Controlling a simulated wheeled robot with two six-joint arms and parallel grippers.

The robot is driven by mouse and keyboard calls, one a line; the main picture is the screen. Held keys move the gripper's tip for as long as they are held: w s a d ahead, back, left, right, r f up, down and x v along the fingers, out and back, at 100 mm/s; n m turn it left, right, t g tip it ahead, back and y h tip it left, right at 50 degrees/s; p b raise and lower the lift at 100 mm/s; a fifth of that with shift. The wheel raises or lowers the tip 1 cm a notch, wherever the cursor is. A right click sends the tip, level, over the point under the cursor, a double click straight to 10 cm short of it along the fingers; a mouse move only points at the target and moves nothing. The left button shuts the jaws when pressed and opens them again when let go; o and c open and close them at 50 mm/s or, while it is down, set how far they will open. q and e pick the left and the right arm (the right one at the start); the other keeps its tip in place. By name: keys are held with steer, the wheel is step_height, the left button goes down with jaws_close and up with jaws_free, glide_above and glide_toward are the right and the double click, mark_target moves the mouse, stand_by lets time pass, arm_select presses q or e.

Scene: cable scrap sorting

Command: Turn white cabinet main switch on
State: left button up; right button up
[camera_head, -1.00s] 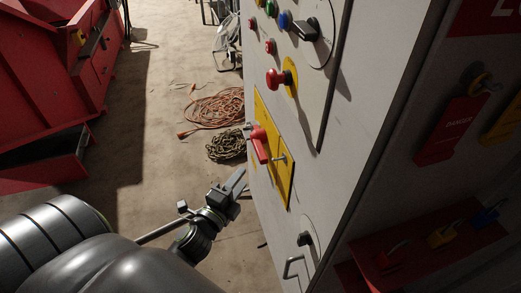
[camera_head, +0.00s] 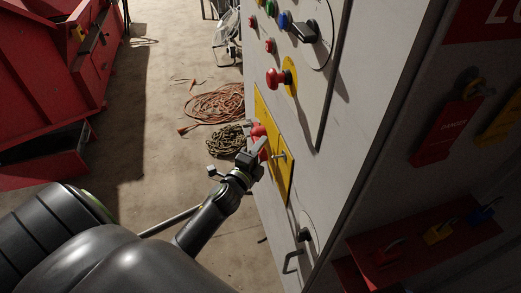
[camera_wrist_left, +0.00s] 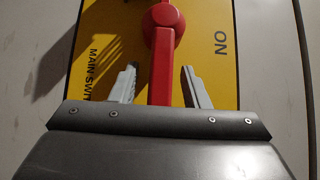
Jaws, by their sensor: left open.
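The white cabinet (camera_head: 315,170) stands at the right of the head view. Its main switch has a yellow plate (camera_head: 287,178), marked "MAIN SWI..." and "ON" in the left wrist view (camera_wrist_left: 220,75). The red switch handle (camera_head: 258,131) is partly hidden by my left gripper (camera_head: 258,155) in the head view. In the left wrist view the red handle (camera_wrist_left: 161,70) runs down from its round hub, between the two fingers of my left gripper (camera_wrist_left: 158,85). The fingers are open, with a gap on each side of the handle. My right gripper is not in view.
A red emergency knob (camera_head: 275,79), several buttons and a black rotary switch (camera_head: 303,32) sit above on the cabinet. A metal handle (camera_head: 292,262) is below. Red lockout tags (camera_head: 448,130) hang at right. Coiled orange cable (camera_head: 217,103) lies on the floor behind.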

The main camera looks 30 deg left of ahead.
arm_select(q)
jaws_close()
steer(key=shift+f, duration=0.1)
stand_by(0.3)
